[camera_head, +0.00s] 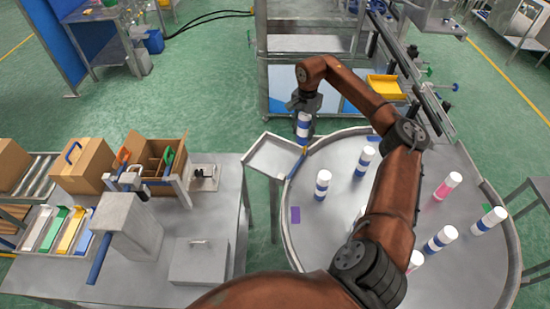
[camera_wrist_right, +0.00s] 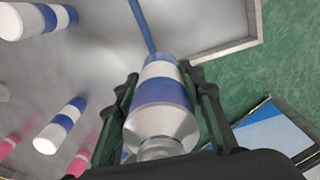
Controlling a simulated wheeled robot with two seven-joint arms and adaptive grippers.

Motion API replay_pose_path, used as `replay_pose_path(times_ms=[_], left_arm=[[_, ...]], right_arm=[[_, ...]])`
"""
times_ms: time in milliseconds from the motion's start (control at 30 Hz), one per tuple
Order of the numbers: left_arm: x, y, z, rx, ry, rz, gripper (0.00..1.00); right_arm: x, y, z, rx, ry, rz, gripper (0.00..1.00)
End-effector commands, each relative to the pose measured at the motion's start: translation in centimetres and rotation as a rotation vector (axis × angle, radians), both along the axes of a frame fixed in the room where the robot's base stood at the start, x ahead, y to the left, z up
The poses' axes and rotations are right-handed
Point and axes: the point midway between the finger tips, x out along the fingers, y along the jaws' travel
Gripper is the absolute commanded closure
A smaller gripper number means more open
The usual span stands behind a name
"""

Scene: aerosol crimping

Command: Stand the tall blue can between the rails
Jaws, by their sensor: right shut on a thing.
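My right gripper (camera_head: 304,104) is shut on a tall white can with blue bands (camera_head: 303,126). The can hangs roughly upright near the left rim of the round table (camera_head: 291,235), beside a shallow metal tray (camera_head: 262,163). In the right wrist view the can (camera_wrist_right: 162,92) sits between the two dark fingers. A blue rail (camera_head: 297,163) runs along the tray's right side, and it also shows beyond the can in the right wrist view (camera_wrist_right: 141,25). I cannot tell whether the can's base touches anything. My left gripper is not in view.
Blue-banded cans (camera_head: 322,185), (camera_head: 364,161) and pink cans (camera_head: 447,186) stand spread over the round table. A workbench (camera_head: 225,215) with a divided cardboard box (camera_head: 157,150) is at the left. A metal frame with a yellow bin (camera_head: 385,88) stands behind the table.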

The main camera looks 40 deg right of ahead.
Motion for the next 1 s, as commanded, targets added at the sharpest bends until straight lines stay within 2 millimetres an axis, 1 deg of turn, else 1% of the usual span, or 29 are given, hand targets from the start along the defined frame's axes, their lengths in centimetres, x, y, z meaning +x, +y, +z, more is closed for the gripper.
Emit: replay_pose_path(times_ms=[33, 100, 200, 267, 367, 700, 833, 900, 1000], left_arm=[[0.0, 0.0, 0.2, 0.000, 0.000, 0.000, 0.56], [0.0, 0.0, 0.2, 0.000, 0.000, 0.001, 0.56], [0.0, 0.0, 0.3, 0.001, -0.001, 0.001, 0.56], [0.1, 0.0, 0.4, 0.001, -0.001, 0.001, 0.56], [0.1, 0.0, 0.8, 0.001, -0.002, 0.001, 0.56], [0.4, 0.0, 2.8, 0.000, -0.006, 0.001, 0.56], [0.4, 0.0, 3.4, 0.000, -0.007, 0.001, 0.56], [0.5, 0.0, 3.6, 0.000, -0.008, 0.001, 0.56], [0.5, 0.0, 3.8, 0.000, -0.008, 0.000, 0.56]], right_arm=[[-0.6, -1.8, 0.7, 0.000, 0.000, -0.039, 0.92], [-1.3, -3.5, 1.4, 0.000, 0.001, -0.075, 0.92], [-1.8, -4.9, 2.0, 0.001, 0.001, -0.104, 0.92], [-1.9, -5.0, 2.0, 0.002, 0.002, -0.112, 0.92], [-1.3, -3.9, 1.5, 0.004, 0.002, -0.112, 0.92], [2.4, 3.3, -1.8, 0.006, 0.001, -0.111, 0.92], [3.2, 4.8, -4.5, 0.005, 0.002, -0.113, 0.92], [3.5, 5.5, -5.4, 0.005, 0.002, -0.114, 0.92], [3.9, 6.1, -6.3, 0.003, 0.001, -0.115, 0.92]])
